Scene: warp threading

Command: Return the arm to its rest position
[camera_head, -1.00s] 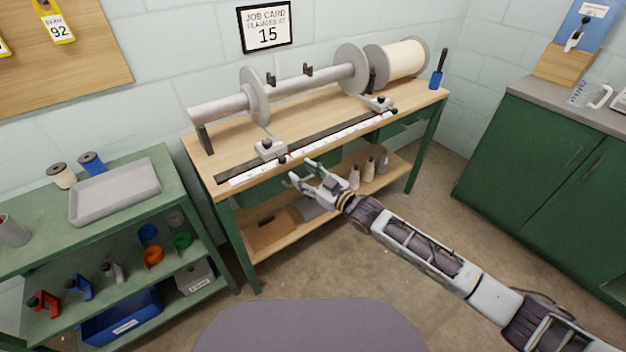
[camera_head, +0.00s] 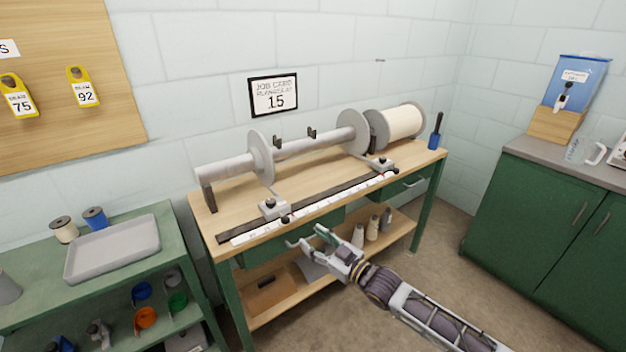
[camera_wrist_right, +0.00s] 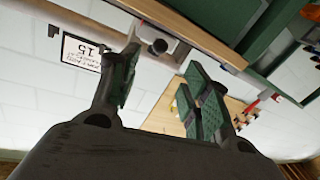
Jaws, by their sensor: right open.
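My right gripper (camera_head: 306,238) is open and empty in the head view, in front of the front edge of the wooden workbench (camera_head: 235,198). Its arm comes in from the lower right. In the right wrist view my right gripper (camera_wrist_right: 160,85) shows its two fingers spread apart with nothing between them. That view is turned over, with the bench edge at the top and the job card (camera_wrist_right: 80,52) at the left. My left arm and gripper do not show.
The bench carries a beam with flanges (camera_head: 308,144), a white ruler strip (camera_head: 310,208) and a cream spool (camera_head: 404,122). A green shelf cart with a grey tray (camera_head: 112,250) stands at the left. Green cabinets (camera_head: 530,205) stand at the right. Floor shows between bench and cabinets.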

